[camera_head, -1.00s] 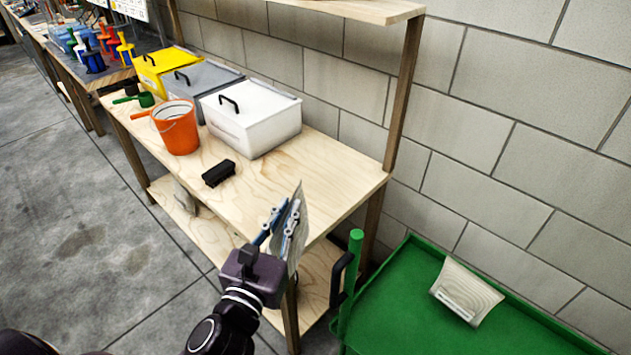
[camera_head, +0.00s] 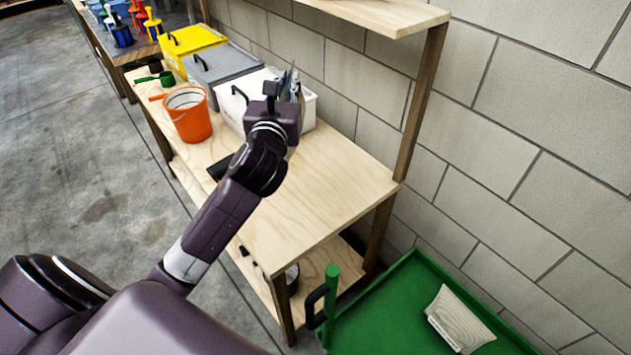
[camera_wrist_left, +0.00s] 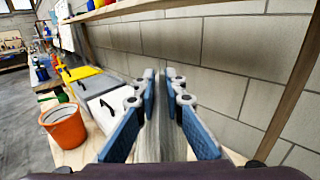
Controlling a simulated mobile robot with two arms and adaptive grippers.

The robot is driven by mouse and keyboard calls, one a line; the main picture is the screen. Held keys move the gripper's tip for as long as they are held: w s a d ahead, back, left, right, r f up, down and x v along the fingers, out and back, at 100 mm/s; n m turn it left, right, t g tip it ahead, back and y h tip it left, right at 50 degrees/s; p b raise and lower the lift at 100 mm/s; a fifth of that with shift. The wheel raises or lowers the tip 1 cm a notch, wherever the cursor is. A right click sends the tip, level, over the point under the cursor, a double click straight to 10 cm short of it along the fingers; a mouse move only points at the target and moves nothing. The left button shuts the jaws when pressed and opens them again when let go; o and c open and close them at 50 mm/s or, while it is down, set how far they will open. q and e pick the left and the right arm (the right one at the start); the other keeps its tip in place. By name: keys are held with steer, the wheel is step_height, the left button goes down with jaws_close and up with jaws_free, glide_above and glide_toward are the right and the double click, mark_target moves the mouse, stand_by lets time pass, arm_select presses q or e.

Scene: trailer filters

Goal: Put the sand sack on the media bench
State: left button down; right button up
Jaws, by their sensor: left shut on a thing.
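My left gripper (camera_head: 290,82) is above the wooden media bench (camera_head: 335,190), in front of the white lidded bin. It is shut on a pale sack (camera_wrist_left: 165,142), which shows between the blue finger pads in the left wrist view. In the head view the gripper and wrist hide most of this sack. A second pale sack (camera_head: 460,319) lies in the green cart at the lower right. I cannot read its label. My right gripper is out of view.
On the bench stand an orange bucket (camera_head: 188,114), a yellow bin (camera_head: 190,46), a grey bin (camera_head: 219,75) and the white bin (camera_head: 233,106). A black brush (camera_head: 217,168) is partly behind my arm. The bench's near right part is clear. A post (camera_head: 420,105) supports an upper shelf.

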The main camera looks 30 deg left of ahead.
arm_select(q)
steer(key=shift+w+a+r, duration=0.15)
steer(key=shift+w+r, duration=0.05)
steer(key=shift+r, duration=0.1)
step_height(320, 180, down, 14)
steer(key=b, duration=0.3)
steer(key=shift+f, duration=0.85)
steer(key=shift+f+b, duration=0.65)
steer(key=shift+f, duration=1.25)
steer(key=c, duration=2.3)
jaws_free()
steer(key=shift+f, duration=0.35)
steer(key=shift+c, duration=0.2)
steer(key=o, duration=0.3)
steer(key=shift+s+r, duration=0.1)
